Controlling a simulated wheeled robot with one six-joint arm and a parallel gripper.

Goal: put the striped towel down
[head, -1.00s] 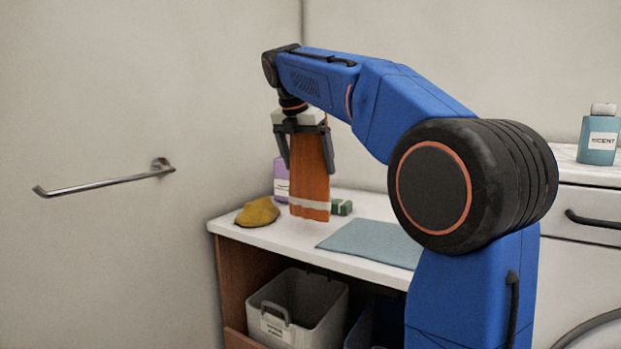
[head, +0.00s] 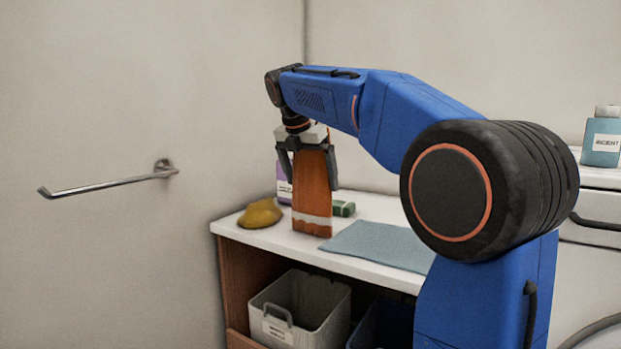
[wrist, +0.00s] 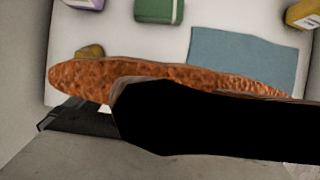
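The striped towel (head: 313,190) is orange with a pale band near its lower end. It hangs upright from my gripper (head: 307,172) over the white counter, its lower end at or just above the surface; I cannot tell if it touches. My gripper appears shut on the towel, though the grip itself is hidden. In the wrist view the towel (wrist: 80,77) is a long orange strip across the middle, with a large black shape covering part of it.
On the counter (head: 285,242) are a yellow cloth-like lump (head: 260,213), a green block (head: 343,208), a purple bottle (head: 284,184) and a flat blue mat (head: 378,244). A grey bin (head: 302,311) stands below. A metal bar (head: 110,184) juts from the left wall.

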